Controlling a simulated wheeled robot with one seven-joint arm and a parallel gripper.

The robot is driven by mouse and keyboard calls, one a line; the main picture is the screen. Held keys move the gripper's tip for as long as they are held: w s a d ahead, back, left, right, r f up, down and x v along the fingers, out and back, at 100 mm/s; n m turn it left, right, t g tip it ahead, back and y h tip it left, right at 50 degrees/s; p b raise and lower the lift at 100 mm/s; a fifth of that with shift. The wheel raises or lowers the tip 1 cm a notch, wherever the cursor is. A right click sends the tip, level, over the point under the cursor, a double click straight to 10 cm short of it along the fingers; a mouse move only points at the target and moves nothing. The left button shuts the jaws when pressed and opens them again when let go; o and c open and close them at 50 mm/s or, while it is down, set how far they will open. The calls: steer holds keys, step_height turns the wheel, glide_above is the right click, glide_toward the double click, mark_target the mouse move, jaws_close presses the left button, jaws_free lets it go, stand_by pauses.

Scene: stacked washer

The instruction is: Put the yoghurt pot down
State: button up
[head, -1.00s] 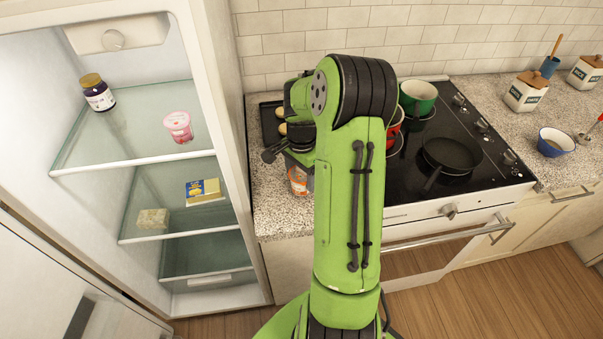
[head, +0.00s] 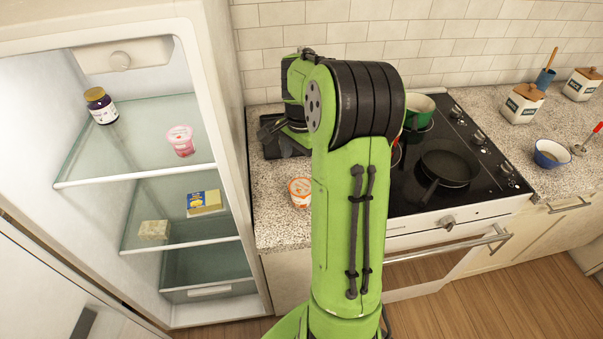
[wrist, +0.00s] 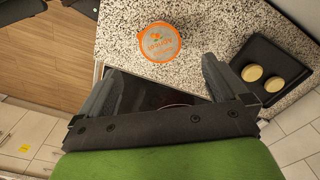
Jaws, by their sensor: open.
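The yoghurt pot, white with an orange-rimmed lid (head: 300,191), stands upright on the speckled counter left of the hob. It also shows from above in the wrist view (wrist: 158,41), beyond my fingertips. My gripper (wrist: 160,68) is open and empty, with its fingers apart and clear of the pot. In the head view my gripper (head: 280,136) is partly hidden by my arm, above the counter behind the pot. A second, pink pot (head: 181,140) stands on the fridge's upper glass shelf.
A dark tray (wrist: 268,72) with round pale items lies on the counter. The hob holds a black frying pan (head: 448,163) and a green pot (head: 418,110). The open fridge (head: 225,170) stands close at the left. Bare counter (head: 275,230) lies in front of the pot.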

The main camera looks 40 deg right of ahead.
steer(key=s+a+r+n+t+h, duration=0.1)
steer(key=s+a+r+n, duration=0.2)
steer(key=a+r+n, duration=0.35)
steer(key=s+a+r+n+t+h, duration=0.1)
steer(key=s+a+r+n, duration=0.2)
steer(key=a, duration=0.6)
steer(key=s+a+n+t+y, duration=0.2)
steer(key=s+a+n+t, duration=0.1)
steer(key=s+a+n, duration=0.5)
steer(key=shift+s+a+r+n+t, duration=0.15)
steer(key=shift+s+n+t, duration=0.2)
steer(key=shift+s, duration=0.4)
